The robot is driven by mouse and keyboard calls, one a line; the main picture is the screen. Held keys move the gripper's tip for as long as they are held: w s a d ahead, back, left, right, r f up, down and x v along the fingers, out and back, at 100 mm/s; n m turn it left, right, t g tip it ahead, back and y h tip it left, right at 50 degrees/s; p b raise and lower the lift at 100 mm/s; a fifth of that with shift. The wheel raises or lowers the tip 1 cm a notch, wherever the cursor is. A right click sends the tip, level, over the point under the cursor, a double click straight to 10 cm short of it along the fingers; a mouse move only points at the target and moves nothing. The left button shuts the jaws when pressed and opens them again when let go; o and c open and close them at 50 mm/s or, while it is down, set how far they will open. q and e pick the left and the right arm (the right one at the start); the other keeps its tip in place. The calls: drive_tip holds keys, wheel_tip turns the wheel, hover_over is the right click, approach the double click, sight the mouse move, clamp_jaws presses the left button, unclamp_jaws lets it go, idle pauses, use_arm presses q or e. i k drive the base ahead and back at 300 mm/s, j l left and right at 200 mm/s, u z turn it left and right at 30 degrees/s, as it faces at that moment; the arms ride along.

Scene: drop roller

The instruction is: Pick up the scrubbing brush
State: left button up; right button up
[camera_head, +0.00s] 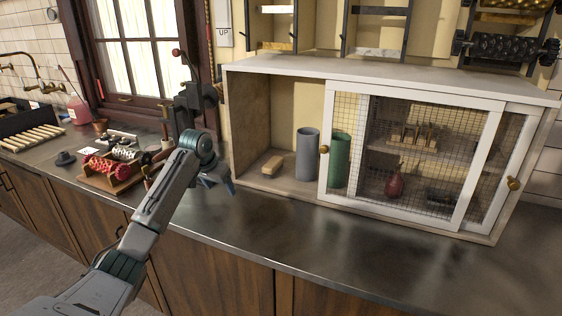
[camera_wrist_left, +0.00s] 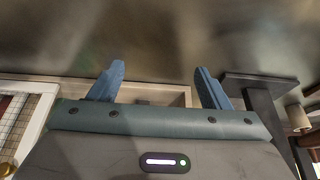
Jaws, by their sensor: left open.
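A small tan block that looks like the scrubbing brush (camera_head: 272,165) lies on the floor of the white cabinet, in its open left bay. Its bristles cannot be made out. My left gripper (camera_head: 224,181) is over the counter, just outside and left of the open bay, apart from the brush. In the left wrist view its two blue fingers stand apart with nothing between them (camera_wrist_left: 160,84). The brush does not show in that view. My right gripper is not in view.
A grey cylinder (camera_head: 307,154) stands right of the brush. A green cylinder (camera_head: 340,160) is behind the mesh sliding door (camera_head: 324,149). A black stand (camera_head: 190,108) is beside my left wrist. A red roller device (camera_head: 112,165) sits left. The front counter (camera_head: 330,240) is clear.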

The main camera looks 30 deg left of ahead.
sight(269, 170)
drive_tip(key=i, duration=1)
